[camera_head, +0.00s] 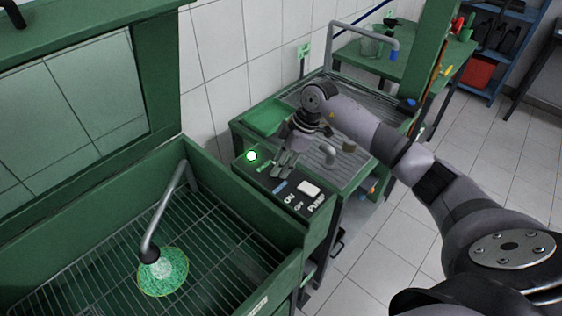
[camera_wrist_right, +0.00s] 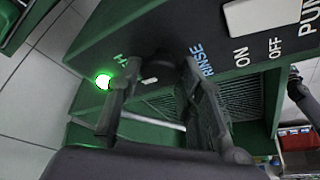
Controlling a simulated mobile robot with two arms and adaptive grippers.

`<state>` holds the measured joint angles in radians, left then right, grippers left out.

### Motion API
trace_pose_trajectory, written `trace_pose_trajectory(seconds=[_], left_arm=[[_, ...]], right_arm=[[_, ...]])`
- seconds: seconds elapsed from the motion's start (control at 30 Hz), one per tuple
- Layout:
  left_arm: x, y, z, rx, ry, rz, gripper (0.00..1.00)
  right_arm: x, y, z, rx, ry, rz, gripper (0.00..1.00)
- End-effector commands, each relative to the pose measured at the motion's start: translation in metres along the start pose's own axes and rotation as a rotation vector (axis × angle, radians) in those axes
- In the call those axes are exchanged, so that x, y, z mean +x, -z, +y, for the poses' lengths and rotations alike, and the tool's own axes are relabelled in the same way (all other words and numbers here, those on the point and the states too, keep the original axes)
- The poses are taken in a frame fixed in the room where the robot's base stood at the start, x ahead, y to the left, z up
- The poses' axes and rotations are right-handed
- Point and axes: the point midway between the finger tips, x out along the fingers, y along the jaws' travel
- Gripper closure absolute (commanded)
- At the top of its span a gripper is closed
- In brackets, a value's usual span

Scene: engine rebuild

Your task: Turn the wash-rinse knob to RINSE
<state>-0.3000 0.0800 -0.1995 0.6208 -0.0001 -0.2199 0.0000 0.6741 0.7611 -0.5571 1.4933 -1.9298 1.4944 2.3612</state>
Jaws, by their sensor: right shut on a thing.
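The wash-rinse knob (camera_wrist_right: 162,72) is dark and sits between the fingers of my right gripper (camera_wrist_right: 163,100) in the wrist view. A small white mark shows at the knob, on the side toward the WASH lettering. My right gripper (camera_head: 284,166) is shut on the knob from above, and in the head view it largely hides it. The blue RINSE label (camera_wrist_right: 201,60) is to the right of the knob in the wrist view. The partly hidden green WASH label (camera_wrist_right: 122,61) is to its left. A green lamp (camera_head: 251,156) glows on the control panel (camera_head: 270,200). My left gripper is not in view.
A white pump switch (camera_head: 308,188) with ON and OFF lettering is close beside the gripper. The green wash basin (camera_head: 270,237) holds a wire grate and a bent spout (camera_head: 164,212). A grated bench with a green tray (camera_head: 266,117) stands behind the panel.

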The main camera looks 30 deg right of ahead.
Motion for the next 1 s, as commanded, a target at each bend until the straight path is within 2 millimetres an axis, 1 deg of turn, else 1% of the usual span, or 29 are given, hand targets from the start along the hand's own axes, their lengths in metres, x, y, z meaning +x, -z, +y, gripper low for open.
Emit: trace_pose_trajectory(seconds=[0.17, 0.37, 0.67, 1.0], left_arm=[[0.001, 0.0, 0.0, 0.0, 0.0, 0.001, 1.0], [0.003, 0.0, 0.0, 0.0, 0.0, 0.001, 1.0], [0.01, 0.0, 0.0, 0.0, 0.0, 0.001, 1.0], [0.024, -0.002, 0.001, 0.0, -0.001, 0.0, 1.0]], right_arm=[[-0.001, 0.001, 0.002, -0.063, 0.024, 0.001, 0.94], [-0.001, 0.001, 0.004, -0.198, 0.079, 0.0, 0.94], [0.0, 0.002, 0.006, -0.46, 0.188, 0.001, 0.94], [0.001, 0.003, 0.008, -0.758, 0.311, 0.0, 0.94]])
